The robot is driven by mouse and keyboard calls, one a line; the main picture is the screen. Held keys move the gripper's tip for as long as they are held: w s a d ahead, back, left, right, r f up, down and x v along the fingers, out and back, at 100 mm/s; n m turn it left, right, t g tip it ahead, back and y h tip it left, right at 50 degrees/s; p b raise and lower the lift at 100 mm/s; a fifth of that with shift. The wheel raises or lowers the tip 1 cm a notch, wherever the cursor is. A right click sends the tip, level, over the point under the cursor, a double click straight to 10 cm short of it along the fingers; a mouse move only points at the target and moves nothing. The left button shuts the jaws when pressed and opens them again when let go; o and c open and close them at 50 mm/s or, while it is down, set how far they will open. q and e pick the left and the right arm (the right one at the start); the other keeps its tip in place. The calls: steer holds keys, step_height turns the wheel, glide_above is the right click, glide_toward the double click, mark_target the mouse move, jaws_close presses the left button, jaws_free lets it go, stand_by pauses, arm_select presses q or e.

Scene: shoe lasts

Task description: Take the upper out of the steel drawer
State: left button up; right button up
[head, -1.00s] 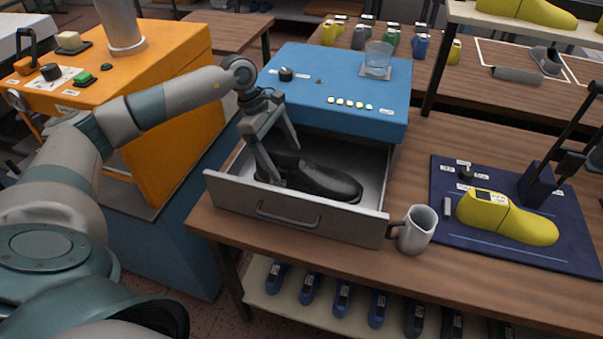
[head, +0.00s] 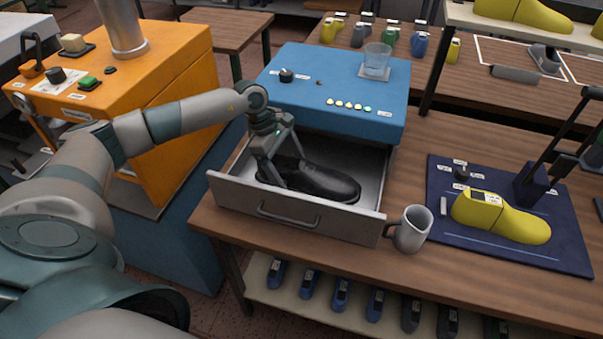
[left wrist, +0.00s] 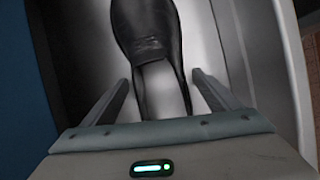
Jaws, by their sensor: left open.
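The steel drawer (head: 300,217) stands pulled out from below the blue cabinet (head: 335,85). The black upper (head: 325,184) lies inside it, toe to the right. My left gripper (head: 288,174) reaches down into the drawer at the upper's left, heel end. It is open, with one finger on either side of that end. In the left wrist view the upper (left wrist: 147,30) lies between and beyond the open fingers (left wrist: 160,80), with gaps on both sides. Its opening shows a grey inside.
A grey mug (head: 411,229) stands close to the drawer's front right corner. A yellow last (head: 500,217) lies on a navy mat (head: 470,240) at the right. A glass (head: 377,60) stands on the cabinet. The drawer's walls surround the gripper.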

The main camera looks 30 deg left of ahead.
arm_select(q)
steer(key=c, duration=1.2)
steer(key=shift+r, duration=0.15)
steer(key=shift+w+r+b, duration=0.1)
steer(key=shift+r+b, duration=0.35)
steer(key=shift+r, duration=0.25)
steer(key=shift+r+b, duration=1.4)
steer(key=shift+r, duration=2.8)
